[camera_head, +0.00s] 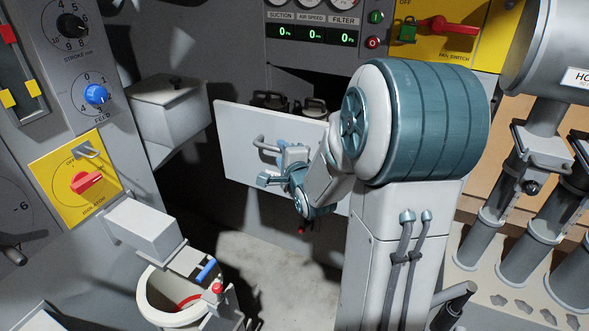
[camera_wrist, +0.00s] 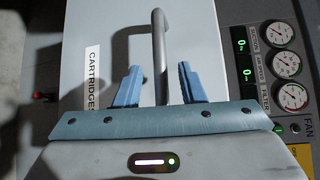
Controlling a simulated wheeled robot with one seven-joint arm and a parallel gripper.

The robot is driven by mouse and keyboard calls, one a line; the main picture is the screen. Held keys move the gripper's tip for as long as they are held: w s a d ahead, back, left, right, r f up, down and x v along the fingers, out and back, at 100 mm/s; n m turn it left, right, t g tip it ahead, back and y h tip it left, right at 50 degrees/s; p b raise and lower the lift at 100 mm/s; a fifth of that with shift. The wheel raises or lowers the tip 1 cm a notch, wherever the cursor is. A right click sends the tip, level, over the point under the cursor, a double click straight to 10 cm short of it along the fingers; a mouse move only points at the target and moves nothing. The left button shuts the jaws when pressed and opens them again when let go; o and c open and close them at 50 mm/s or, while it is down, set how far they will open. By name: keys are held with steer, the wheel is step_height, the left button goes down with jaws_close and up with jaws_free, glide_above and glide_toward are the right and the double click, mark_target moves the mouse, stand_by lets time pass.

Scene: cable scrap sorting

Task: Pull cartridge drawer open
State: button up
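The cartridge drawer has a white front (camera_head: 232,145) below the gauge panel; the wrist view shows its face (camera_wrist: 115,40) with a "CARTRIDGES" label (camera_wrist: 91,78). The front stands out from a dark opening, and round metal-topped items show behind its top edge. A grey bar handle (camera_head: 262,143) is on the front; it also shows in the wrist view (camera_wrist: 160,50). My gripper (camera_head: 272,165) is at the handle. In the wrist view its blue fingers (camera_wrist: 160,85) stand apart, one on each side of the bar, with gaps visible. My arm hides the drawer's right part.
The gauge panel (camera_head: 310,55) is above the drawer. A grey box (camera_head: 170,108) juts out at left, by the yellow isolator switch (camera_head: 80,180). A round white bin (camera_head: 160,305) stands at lower left. Pipes (camera_head: 480,240) stand at right. The floor below the drawer looks clear.

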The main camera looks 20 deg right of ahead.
steer(key=s+r+b, duration=0.1)
steer(key=s+b, duration=0.6)
steer(key=s, duration=0.3)
steer(key=shift+s+a+r+b, duration=0.2)
steer(key=shift+s+a+b, duration=0.1)
steer(key=shift+b, duration=0.1)
